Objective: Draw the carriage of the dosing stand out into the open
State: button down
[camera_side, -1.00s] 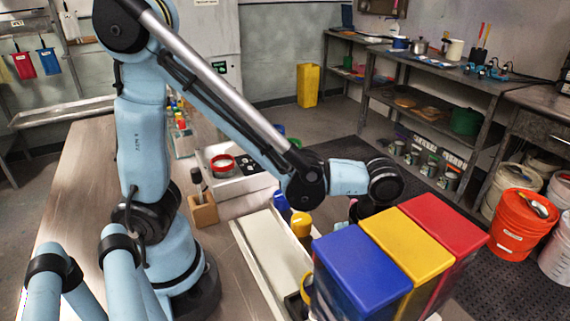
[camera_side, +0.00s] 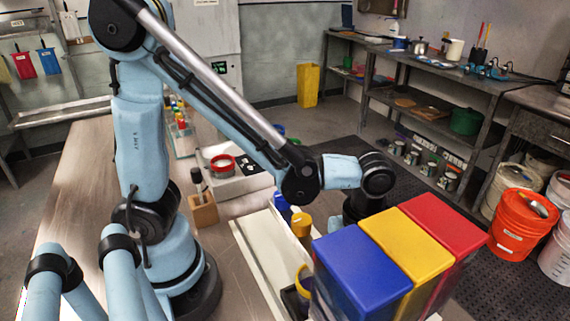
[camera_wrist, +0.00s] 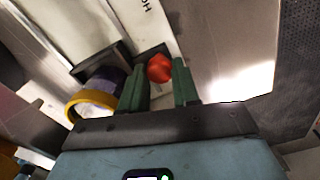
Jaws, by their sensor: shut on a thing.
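My gripper (camera_wrist: 160,78) shows in the wrist view as two green fingers, shut on an orange-red knob (camera_wrist: 160,68) between their tips. The knob stands in front of a white panel with dark lettering, which seems part of the dosing stand (camera_wrist: 85,22). Left of the fingers is a dark bracket with a purple body (camera_wrist: 105,80) and a yellow ring (camera_wrist: 90,102). I cannot tell how the knob joins the carriage. In the side view, a long white tray-like piece (camera_side: 268,252) lies on the bench; my gripper is hidden behind the coloured bins.
Blue (camera_side: 362,262), yellow (camera_side: 408,245) and red (camera_side: 440,225) lidded bins stand close in front of my wrist. A wooden block (camera_side: 203,210) and a white unit with a red ring (camera_side: 222,162) sit near my base. Dark floor matting (camera_side: 345,150) lies beyond.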

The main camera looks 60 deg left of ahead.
jog(key=a, duration=2.2)
jog(key=shift+a, duration=0.25)
jog(key=c, duration=0.8)
grip_release()
jog(key=shift+r, duration=0.1)
jog(key=shift+r, duration=5.95)
jog(key=d+f+n+t, duration=0.1)
jog(key=d+n+t, duration=0.1)
jog(key=n, duration=0.5)
jog(key=d+n+t, duration=0.2)
jog(key=d+n, duration=0.2)
jog(key=n, duration=0.3)
jog(key=d+f+n+t, duration=0.1)
jog(key=d+n+t, duration=0.2)
jog(key=n, duration=0.4)
jog(key=shift+w+f, duration=0.3)
jog(key=shift+w, duration=0.05)
